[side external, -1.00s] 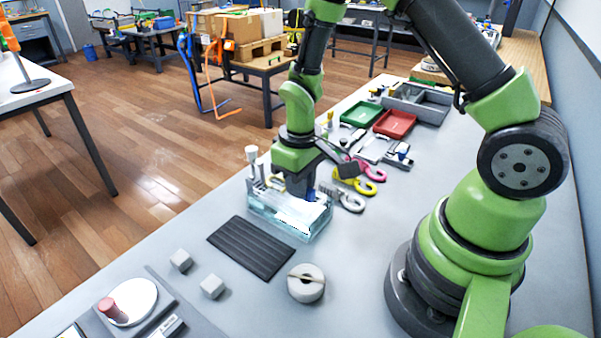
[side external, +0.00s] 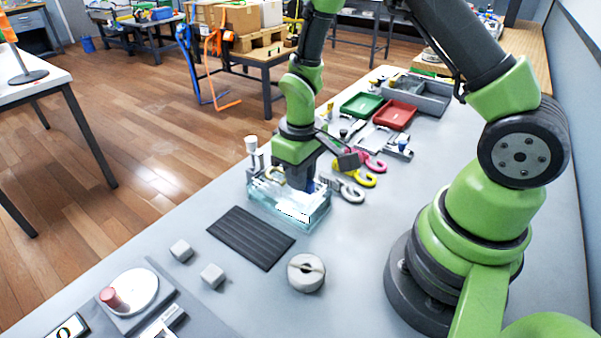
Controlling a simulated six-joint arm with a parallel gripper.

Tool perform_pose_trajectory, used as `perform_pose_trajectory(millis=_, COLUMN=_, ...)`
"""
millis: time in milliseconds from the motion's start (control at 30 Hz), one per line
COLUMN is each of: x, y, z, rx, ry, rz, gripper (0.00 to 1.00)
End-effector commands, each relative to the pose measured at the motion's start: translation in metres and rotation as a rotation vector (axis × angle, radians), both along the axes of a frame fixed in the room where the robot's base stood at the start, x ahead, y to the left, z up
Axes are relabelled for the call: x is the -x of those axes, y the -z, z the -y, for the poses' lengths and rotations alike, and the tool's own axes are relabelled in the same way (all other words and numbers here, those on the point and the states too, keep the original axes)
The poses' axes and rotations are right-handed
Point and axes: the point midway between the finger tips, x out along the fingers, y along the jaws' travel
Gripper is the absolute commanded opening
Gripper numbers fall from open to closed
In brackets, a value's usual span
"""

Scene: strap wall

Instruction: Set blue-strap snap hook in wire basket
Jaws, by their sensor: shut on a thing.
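My gripper (side external: 303,184) points down over a clear, pale-blue open bin (side external: 318,218), with its fingers at or just inside the bin's right part. It is shut on a small blue piece (side external: 311,187), which looks like part of the blue-strap snap hook. The fingers hide most of it, and I cannot tell whether it touches the bin. A pink hook (side external: 373,163), a yellow hook (side external: 360,179) and a grey hook (side external: 349,191) lie on the bench to the right of the gripper. I cannot make out a wire basket for certain.
Green (side external: 361,104) and red (side external: 394,115) trays stand farther back. Bare bench lies right of the weight.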

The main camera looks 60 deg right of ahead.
Motion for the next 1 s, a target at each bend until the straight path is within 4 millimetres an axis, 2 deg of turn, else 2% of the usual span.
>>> perform_pose_trajectory(millis=333, x=-0.0003, y=0.0024, z=0.0, rx=0.0, ry=0.0, rz=0.0, gripper=0.0)
perform_pose_trajectory(millis=367, x=-0.0003, y=0.0024, z=0.0, rx=0.0, ry=0.0, rz=0.001, gripper=0.18)
perform_pose_trajectory(millis=467, x=-0.0003, y=0.0024, z=0.0, rx=0.0, ry=0.0, rz=0.001, gripper=0.41)
perform_pose_trajectory(millis=500, x=-0.0003, y=0.0023, z=0.0, rx=0.0, ry=0.0, rz=0.001, gripper=0.46)
perform_pose_trajectory(millis=667, x=-0.0003, y=0.0023, z=0.0, rx=0.0, ry=0.0, rz=0.001, gripper=0.46)
perform_pose_trajectory(millis=767, x=-0.0002, y=0.0024, z=0.0, rx=0.0, ry=0.0, rz=0.0, gripper=0.64)
perform_pose_trajectory(millis=800, x=-0.0002, y=0.0024, z=0.0, rx=0.0, ry=0.0, rz=0.0, gripper=0.67)
perform_pose_trajectory(millis=1000, x=-0.0002, y=0.0023, z=0.0, rx=0.0, ry=0.0, rz=0.0, gripper=0.67)
